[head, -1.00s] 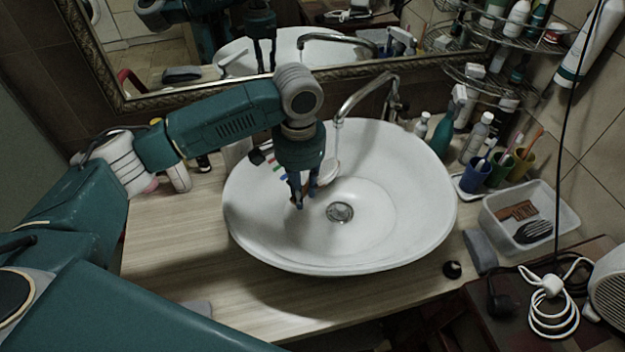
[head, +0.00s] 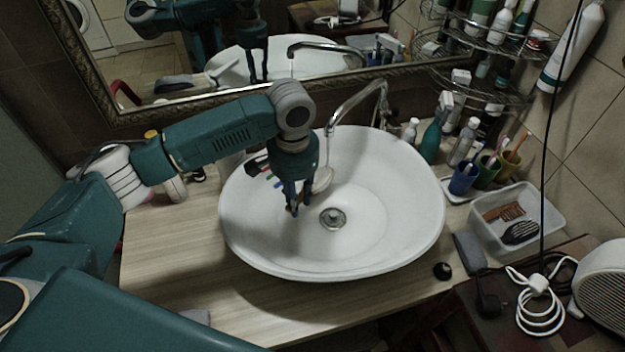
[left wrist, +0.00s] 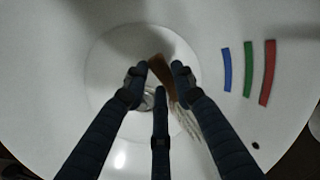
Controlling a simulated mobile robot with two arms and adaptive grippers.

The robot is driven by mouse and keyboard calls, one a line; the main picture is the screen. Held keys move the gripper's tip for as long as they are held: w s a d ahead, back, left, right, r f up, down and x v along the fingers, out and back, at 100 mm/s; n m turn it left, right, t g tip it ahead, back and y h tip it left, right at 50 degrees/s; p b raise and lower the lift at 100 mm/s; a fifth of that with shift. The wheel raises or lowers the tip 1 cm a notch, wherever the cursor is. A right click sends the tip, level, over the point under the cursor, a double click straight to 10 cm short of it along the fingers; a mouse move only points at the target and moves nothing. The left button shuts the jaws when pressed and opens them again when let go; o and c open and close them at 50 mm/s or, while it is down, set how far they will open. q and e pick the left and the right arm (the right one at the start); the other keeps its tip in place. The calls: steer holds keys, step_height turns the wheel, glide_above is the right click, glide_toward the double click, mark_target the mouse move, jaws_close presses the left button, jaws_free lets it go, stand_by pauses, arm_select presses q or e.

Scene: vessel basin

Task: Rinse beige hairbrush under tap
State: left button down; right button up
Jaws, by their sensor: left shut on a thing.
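My left gripper (head: 295,206) points down inside the white basin (head: 400,245), just left of the drain (head: 333,219). It is shut on the beige hairbrush (head: 323,179), which shows only in part behind the fingers, below the tap (head: 350,104). In the left wrist view the brush's brown part (left wrist: 160,68) lies between the fingertips and its pale bristles (left wrist: 191,122) point down and right. My right gripper is not in view.
Blue, green and red strips (left wrist: 247,70) mark the basin wall. Bottles (head: 463,141) and cups (head: 487,168) stand at the right. A clear tray (head: 480,228) there holds a brown comb (head: 505,212) and a black brush (head: 520,232).

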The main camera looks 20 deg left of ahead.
arm_select(q)
steer(key=shift+a, duration=0.25)
steer(key=shift+s+d+r+p, duration=0.15)
steer(key=shift+s+d+p, duration=0.05)
steer(key=shift+s+p, duration=0.75)
steer(key=s+p, duration=0.2)
steer(key=s+d+p, duration=0.1)
steer(key=s+p, duration=0.1)
steer(key=s, duration=0.1)
steer(key=shift+d+p, duration=0.15)
steer(key=shift+p, duration=0.2)
steer(key=shift+s+d+p, duration=0.1)
steer(key=shift+s+p, duration=0.2)
steer(key=shift+s, duration=0.15)
